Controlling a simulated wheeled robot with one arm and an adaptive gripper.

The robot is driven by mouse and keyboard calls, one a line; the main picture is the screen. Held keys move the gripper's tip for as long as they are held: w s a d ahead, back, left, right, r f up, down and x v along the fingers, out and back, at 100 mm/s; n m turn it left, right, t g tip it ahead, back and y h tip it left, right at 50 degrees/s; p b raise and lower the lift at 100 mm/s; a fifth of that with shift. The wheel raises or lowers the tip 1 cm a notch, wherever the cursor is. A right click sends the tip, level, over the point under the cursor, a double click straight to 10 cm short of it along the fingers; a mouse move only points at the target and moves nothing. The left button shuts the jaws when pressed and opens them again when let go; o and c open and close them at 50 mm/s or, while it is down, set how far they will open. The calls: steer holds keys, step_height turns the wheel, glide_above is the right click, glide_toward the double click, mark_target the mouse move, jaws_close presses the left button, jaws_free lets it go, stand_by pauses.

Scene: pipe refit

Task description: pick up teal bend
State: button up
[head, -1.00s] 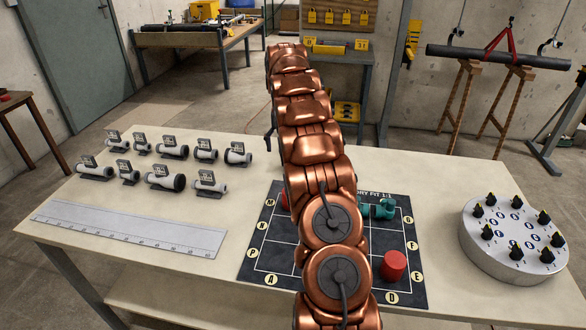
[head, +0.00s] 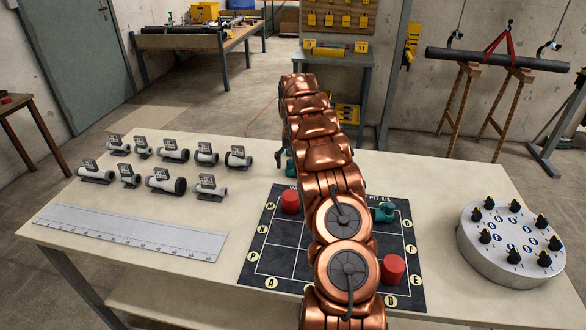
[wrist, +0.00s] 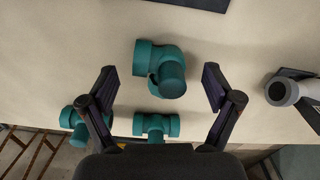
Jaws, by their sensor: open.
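In the wrist view, the teal bend (wrist: 160,70) lies on the pale table, with one wide collar facing left and a round end toward the lower right. My open gripper (wrist: 158,77) has a finger on each side of it, with clear gaps and no contact visible. Two more teal fittings lie nearer the palm: a tee-like one (wrist: 156,125) and one at the left (wrist: 74,124), partly behind a finger. In the head view, my arm hides most of the gripper; a bit of teal (head: 290,166) shows beside it.
A dark marked mat (head: 268,262) holds red cylinders (head: 393,268) (head: 290,202) and a teal piece (head: 384,212). Several grey pipe fittings (head: 165,182) and a ruler (head: 125,232) lie left. A round dial unit (head: 512,240) stands right.

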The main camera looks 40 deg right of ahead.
step_height(320, 180, down, 2)
steer(key=shift+f, duration=0.2)
steer(key=c, duration=1.2)
